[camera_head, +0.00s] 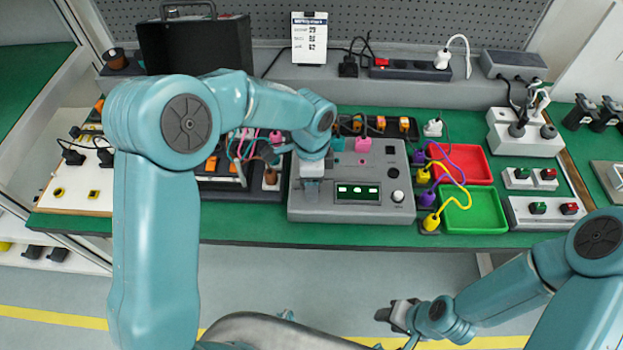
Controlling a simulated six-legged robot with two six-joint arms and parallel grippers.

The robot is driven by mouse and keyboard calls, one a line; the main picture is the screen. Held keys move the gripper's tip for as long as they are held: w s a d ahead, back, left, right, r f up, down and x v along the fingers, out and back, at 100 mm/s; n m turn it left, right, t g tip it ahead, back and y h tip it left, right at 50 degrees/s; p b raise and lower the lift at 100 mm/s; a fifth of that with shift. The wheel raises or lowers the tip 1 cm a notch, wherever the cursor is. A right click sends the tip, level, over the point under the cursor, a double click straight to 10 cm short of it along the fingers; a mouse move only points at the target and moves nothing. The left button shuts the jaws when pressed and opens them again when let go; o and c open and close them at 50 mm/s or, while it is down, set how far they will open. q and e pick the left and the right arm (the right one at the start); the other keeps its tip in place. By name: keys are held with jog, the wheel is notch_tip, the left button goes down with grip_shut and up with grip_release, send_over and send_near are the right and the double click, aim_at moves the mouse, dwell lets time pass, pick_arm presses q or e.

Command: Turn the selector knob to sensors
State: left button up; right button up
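A grey console box (340,207) stands on the green bench top. It has a small display (357,192) with green digits. A round white knob (397,196) sits at its right front, and a small dark round knob (393,172) sits just behind it. I cannot read labels, so I cannot tell which is the selector. My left gripper (311,185) points down over the left part of the console and hides what lies under it. Its fingers are too small to read as open or shut. My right gripper (390,314) is in front of the bench, over the floor, away from the console.
A red tray (472,178) and a green tray (490,213) lie right of the console, with yellow and purple plugs and cables beside them. Button boxes (545,211) stand further right. A dark case (195,45) and a power strip (410,71) are behind.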

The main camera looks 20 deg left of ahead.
pick_arm(q)
notch_tip(320, 180, up, 16)
jog(key=shift+w+r, duration=0.2)
jog(key=shift+w, duration=0.15)
jog(key=shift+a+f, duration=0.1)
dwell(0.5)
